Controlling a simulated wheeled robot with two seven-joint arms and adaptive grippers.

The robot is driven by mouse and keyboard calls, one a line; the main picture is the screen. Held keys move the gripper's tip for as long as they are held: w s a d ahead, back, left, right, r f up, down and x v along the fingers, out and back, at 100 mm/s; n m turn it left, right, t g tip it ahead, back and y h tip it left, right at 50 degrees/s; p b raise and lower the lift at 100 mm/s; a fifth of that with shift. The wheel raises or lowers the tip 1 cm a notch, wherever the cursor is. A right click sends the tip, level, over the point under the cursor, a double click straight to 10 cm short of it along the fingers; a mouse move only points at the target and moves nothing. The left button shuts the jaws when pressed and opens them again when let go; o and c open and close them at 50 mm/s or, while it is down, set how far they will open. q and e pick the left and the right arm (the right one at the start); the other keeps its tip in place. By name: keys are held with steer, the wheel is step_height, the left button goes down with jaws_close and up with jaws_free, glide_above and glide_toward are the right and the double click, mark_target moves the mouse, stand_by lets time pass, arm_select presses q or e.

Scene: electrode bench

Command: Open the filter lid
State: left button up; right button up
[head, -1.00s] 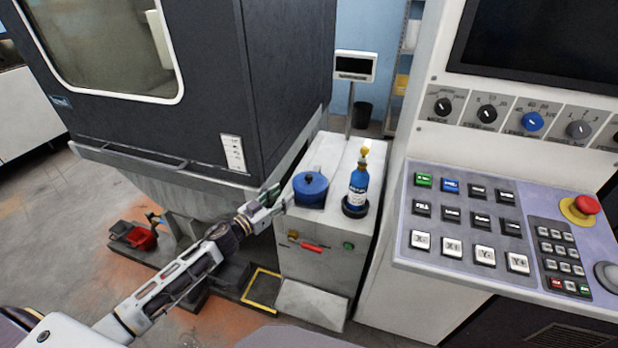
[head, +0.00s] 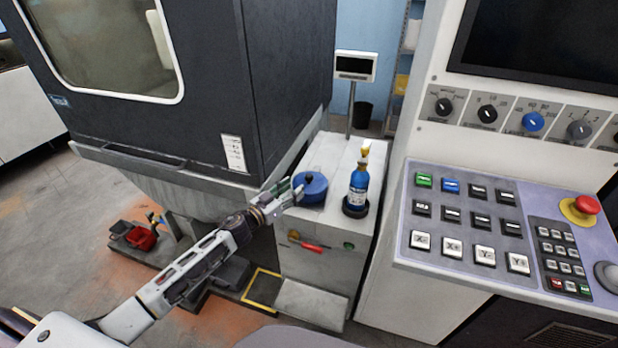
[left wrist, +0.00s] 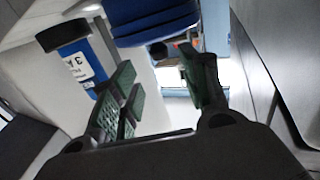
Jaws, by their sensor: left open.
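The filter lid (head: 314,191) is a round blue cap with a small dark knob (head: 309,180) on top. It sits on the white cabinet (head: 322,225) and looks closed. My left gripper (head: 290,189) is open at the lid's left edge, overlapping it in the head view; contact cannot be told. In the left wrist view the picture seems upside down: the blue lid (left wrist: 150,22) is at the top, and its dark knob (left wrist: 157,51) appears beyond and between the open green-padded fingers (left wrist: 160,95). My right gripper is not in view.
A blue bottle (head: 358,188) with a yellow top stands in a black base just right of the lid. A dark machine enclosure (head: 285,90) rises behind and left. A display on a post (head: 354,66) stands behind, and a control panel (head: 480,225) is at right.

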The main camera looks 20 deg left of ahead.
mark_target(306, 178)
arm_select(q)
steer(key=shift+x, duration=4.6)
jaws_close()
